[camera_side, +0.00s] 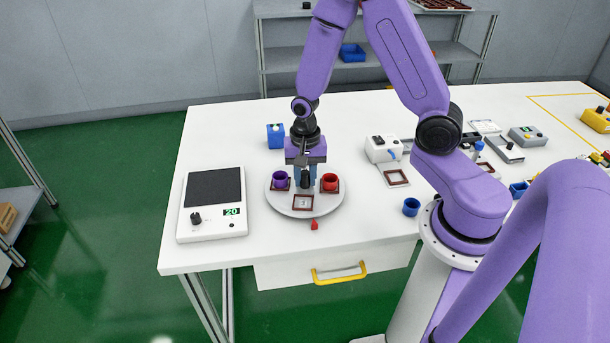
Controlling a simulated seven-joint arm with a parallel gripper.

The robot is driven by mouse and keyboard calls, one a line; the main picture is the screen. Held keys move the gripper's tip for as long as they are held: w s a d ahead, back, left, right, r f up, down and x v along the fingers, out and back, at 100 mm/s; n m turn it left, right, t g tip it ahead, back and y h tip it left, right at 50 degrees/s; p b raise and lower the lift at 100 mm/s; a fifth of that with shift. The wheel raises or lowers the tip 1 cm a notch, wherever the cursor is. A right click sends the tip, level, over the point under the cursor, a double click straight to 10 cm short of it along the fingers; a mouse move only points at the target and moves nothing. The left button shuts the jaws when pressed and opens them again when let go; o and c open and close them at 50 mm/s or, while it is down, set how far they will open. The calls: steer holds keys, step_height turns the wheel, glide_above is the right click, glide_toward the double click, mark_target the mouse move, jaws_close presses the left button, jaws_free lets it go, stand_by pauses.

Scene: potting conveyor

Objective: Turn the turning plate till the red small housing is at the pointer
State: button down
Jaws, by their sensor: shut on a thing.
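The round grey turning plate (321,208) lies on the white table. The red small housing (330,183) sits in a dark square nest on its right side. A purple housing (280,180) sits in a nest on the left side. An empty-looking square nest (303,202) is at the front. The small red pointer (314,225) is on the table just past the plate's front edge; the red housing is away from it. My gripper (305,182) points down over the plate's middle, shut on the dark centre knob (305,177). The far part of the plate is hidden behind my gripper.
A white scale-like device (212,205) stands left of the plate. A blue block (275,135) is behind it. A white device (383,149) and a blue cup (411,207) are to the right. A drawer with a yellow handle (340,273) is below the table's front edge.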

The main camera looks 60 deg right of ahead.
mark_target(305, 173)
steer(key=shift+m, duration=1.9)
steer(key=shift+w+m, duration=0.1)
steer(key=shift+m, duration=5.7)
steer(key=c, duration=1.2)
jaws_free()
steer(key=shift+o, duration=0.2)
step_height(305, 173, up, 18)
steer(key=shift+f, duration=0.25)
